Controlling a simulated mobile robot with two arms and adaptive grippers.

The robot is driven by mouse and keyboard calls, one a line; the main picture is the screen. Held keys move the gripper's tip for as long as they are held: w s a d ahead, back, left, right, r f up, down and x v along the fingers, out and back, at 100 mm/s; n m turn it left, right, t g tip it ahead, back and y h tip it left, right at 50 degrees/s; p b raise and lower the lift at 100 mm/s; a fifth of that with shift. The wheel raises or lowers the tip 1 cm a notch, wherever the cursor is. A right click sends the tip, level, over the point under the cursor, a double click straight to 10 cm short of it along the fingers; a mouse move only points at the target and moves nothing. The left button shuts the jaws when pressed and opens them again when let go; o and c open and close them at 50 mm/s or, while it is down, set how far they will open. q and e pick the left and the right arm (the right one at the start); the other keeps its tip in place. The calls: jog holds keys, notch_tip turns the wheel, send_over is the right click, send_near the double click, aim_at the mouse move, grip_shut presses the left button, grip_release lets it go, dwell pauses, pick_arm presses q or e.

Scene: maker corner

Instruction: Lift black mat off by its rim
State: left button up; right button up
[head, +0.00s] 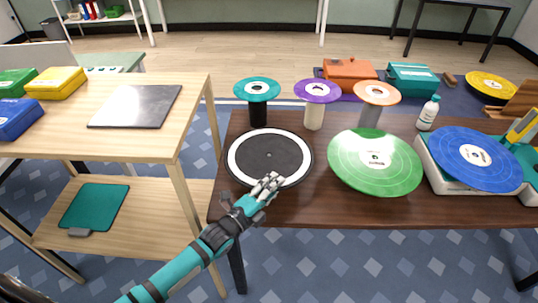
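The black mat (262,150) is a flat round disc with a white ring near its edge. It lies at the left end of the dark brown table. My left gripper (271,182) is at the mat's near rim, with its fingertips over the edge and hiding a small part of it. Whether the fingers are apart or closed on the rim is too small to tell. The mat looks flat. My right gripper is out of view.
A green disc (375,160) lies to the right, with a blue disc (474,158) beyond it. Teal (257,88), purple (317,91) and orange (377,92) discs on posts stand behind. A white bottle (428,113) stands at the back. A light wooden table (150,135) is at left.

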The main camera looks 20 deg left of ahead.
pick_arm(q)
jog(key=x, duration=0.3)
jog(key=shift+w+f, duration=0.25)
jog(key=shift+w, duration=0.15)
grip_shut()
